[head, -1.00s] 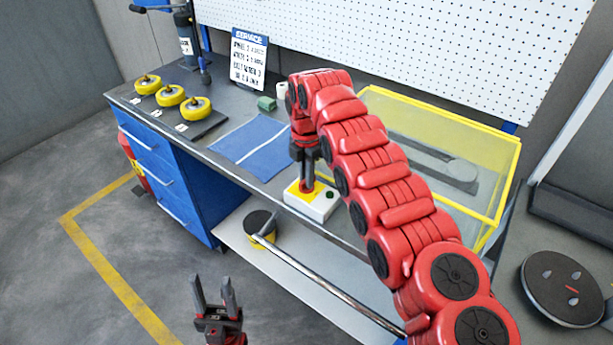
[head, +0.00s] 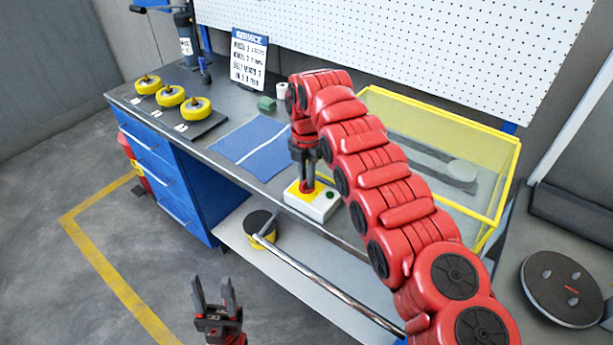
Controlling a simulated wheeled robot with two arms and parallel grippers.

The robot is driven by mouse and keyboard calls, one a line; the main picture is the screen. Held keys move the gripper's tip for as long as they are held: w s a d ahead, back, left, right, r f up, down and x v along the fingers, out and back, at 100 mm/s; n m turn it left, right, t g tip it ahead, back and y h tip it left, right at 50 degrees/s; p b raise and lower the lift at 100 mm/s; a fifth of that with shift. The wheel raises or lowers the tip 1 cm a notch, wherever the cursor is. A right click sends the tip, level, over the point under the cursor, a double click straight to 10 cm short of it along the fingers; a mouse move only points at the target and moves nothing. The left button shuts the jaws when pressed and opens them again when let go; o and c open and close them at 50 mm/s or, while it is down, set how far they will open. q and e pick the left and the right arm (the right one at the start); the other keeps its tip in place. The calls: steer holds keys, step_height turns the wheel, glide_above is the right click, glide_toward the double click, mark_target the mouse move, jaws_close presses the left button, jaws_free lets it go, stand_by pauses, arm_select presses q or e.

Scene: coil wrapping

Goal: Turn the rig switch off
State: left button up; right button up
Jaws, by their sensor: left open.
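The rig switch is a white box (head: 322,208) with a yellow top, a red button (head: 306,188) and a green button (head: 329,195), near the front edge of the workbench. My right gripper (head: 307,184) points straight down over the red button, its tips at or just above it. The tips partly hide the button, so contact and whether it is pressed are unclear. I cannot tell if its fingers are together. My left gripper (head: 215,291) is open and empty, low in front of the bench, away from the switch.
A yellow-framed clear guard (head: 440,150) stands right of my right arm. A metal bar (head: 325,287) runs along the front.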

mark_target(305, 179)
steer(key=o, duration=0.5)
steer(key=shift+c, duration=0.2)
steer(key=shift+r, duration=0.5)
step_height(305, 179, up, 5)
steer(key=shift+a+p, duration=0.15)
steer(key=shift+p, duration=0.3)
step_height(305, 179, up, 11)
steer(key=p, duration=1.1)
steer(key=shift+r, duration=0.2)
